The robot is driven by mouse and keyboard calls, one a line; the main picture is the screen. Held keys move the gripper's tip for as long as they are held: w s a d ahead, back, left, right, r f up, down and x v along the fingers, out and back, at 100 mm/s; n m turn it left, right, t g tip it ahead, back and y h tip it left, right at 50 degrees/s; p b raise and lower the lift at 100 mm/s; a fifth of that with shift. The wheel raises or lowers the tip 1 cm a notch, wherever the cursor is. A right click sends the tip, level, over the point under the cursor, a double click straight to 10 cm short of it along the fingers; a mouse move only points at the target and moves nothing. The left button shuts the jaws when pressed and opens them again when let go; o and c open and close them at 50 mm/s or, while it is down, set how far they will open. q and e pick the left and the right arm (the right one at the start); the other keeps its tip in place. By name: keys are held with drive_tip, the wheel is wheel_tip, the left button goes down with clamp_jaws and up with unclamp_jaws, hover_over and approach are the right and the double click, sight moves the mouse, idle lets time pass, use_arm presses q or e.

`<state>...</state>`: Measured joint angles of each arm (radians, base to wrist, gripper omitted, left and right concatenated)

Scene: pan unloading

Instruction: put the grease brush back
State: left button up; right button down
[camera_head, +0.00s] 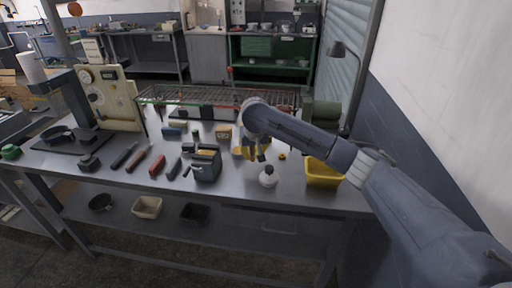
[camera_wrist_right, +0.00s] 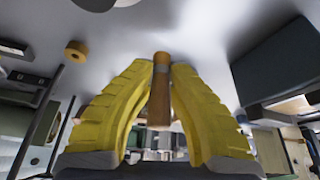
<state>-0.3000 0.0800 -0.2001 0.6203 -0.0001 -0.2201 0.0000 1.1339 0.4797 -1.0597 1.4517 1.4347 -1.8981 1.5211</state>
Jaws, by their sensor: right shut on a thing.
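My right gripper (camera_wrist_right: 160,75) has its yellow fingers closed around a tan wooden, rod-like handle with a greyish band, which I take for the grease brush (camera_wrist_right: 158,100). The brush stands between the fingertips in the right wrist view; its bristles cannot be made out. The brush is too small there to tell apart from the yellow fingers. My left gripper is not in view.
A yellow bin (camera_head: 324,173) stands at the bench's right end. A small yellow ring (camera_head: 282,156) lies left of it. A dark grey box-like vise (camera_head: 206,165) stands left of the bottle. Several hand tools (camera_head: 157,166) lie left of centre. A wire rack (camera_head: 200,97) spans behind.

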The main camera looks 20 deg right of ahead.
drive_tip(key=w+d, duration=0.1)
drive_tip(key=w, duration=0.1)
drive_tip(key=w+d, duration=0.1)
drive_tip(key=w, duration=0.2)
drive_tip(key=w+d, duration=0.1)
drive_tip(key=w, duration=0.2)
drive_tip(key=shift+w+d, duration=0.1)
drive_tip(key=shift+d, duration=0.3)
drive_tip(key=shift+f, duration=1.75)
drive_tip(key=shift+f, duration=0.15)
drive_tip(key=c, duration=1.4)
unclamp_jaws()
drive_tip(key=v, duration=1.2)
drive_tip(key=shift+w, duration=0.1)
